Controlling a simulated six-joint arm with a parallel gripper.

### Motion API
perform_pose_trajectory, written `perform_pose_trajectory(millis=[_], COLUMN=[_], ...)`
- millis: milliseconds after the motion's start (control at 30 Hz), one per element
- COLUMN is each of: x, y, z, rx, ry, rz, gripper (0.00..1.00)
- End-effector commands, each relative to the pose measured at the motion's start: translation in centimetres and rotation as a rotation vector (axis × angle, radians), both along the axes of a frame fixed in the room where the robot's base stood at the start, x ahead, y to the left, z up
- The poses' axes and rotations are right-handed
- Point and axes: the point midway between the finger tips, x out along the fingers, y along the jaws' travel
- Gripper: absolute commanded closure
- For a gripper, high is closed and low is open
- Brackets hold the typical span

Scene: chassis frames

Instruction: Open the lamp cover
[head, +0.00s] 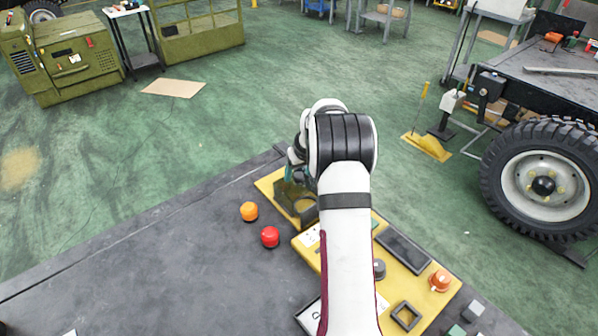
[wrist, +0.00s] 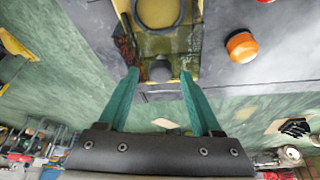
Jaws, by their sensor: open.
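The lamp cover (wrist: 183,45) shows in the wrist view as a murky, see-through yellowish panel, with a dark ring (wrist: 158,12) and a grey knob (wrist: 160,70) at its near edge. In the head view it appears as an olive box-like part (head: 297,200) on the far end of a yellow board, partly hidden by my arm. My gripper (wrist: 159,76) is open, its teal fingers apart on either side of the knob. I cannot tell whether they touch it. In the head view my gripper (head: 289,176) is mostly hidden behind my wrist.
An orange ball-like piece (head: 249,211) and a red one (head: 270,237) lie left of the board on the dark tabletop (head: 170,270). A second yellow panel (head: 415,285) carries a dark screen, a grey knob and an orange button. The tabletop's left side is mostly clear.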

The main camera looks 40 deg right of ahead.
Motion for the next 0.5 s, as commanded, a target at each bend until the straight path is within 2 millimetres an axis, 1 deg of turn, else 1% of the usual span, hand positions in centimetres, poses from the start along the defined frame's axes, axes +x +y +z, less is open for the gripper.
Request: perform_pose_trajectory(millis=[67, 100, 167, 200, 267, 300, 433, 467, 500], x=[-0.01, -0.01, -0.01, -0.01, -0.02, -0.02, -0.03, -0.03, -0.03], y=[0.0, 0.0, 0.0, 0.0, 0.01, 0.01, 0.01, 0.01, 0.01], z=[0.02, 0.02, 0.03, 0.04, 0.03, 0.03, 0.04, 0.04, 0.05], rx=[0.0, 0.0, 0.0, 0.0, 0.0, 0.0, 0.0, 0.0, 0.0], ry=[0.0, 0.0, 0.0, 0.0, 0.001, 0.001, 0.001, 0.001, 0.001], rz=[0.0, 0.0, 0.0, 0.0, 0.0, 0.0, 0.0, 0.0, 0.0], gripper=[0.34, 0.36, 0.46, 0.54, 0.64, 0.72, 0.95, 1.0, 1.0])
